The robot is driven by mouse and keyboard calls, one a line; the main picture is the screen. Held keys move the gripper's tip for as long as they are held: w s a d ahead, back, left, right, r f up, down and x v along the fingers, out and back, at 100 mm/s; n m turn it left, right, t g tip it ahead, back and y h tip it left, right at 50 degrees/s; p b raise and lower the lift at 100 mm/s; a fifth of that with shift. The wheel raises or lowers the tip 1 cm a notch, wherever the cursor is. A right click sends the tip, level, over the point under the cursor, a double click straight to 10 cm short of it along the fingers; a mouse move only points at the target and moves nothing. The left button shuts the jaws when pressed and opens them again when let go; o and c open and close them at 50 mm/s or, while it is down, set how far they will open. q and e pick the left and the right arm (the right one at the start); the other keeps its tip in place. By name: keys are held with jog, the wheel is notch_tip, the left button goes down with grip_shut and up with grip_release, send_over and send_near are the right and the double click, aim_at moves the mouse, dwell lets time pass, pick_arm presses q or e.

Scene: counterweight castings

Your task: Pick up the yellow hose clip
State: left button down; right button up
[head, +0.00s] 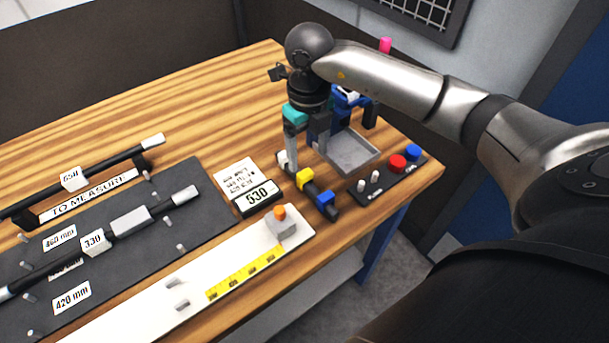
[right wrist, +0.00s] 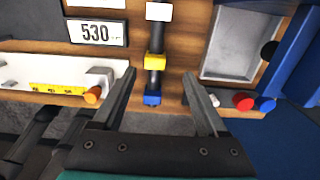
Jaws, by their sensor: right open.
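The yellow hose clip (head: 305,178) sits on a short dark rod, between a white clip (head: 283,160) and a blue clip (head: 325,199). In the right wrist view the yellow clip (right wrist: 154,62) lies between the lines of my two fingers, close to the fingertips. My right gripper (head: 306,156) is open and empty, pointing down over the rod; how far above the clip it is I cannot tell. The blue clip (right wrist: 152,99) is nearer the gripper's palm in the wrist view. My left gripper is not in view.
A grey tray (head: 350,150) and a dark button panel (head: 386,181) with red and blue buttons stand right of the rod. A display reading 530 (head: 257,197) and a white measuring board (head: 190,280) lie left. The table's front edge is close.

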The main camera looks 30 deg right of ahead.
aim_at(304, 172)
jog(key=f, duration=0.4)
jog(key=a+f, duration=0.1)
jog(key=shift+w+f, duration=0.1)
jog(key=shift+f, duration=0.3)
jog(key=shift+d+f, duration=0.1)
jog(key=shift+f, duration=0.4)
jog(key=c, duration=1.1)
jog(key=shift+r, duration=0.15)
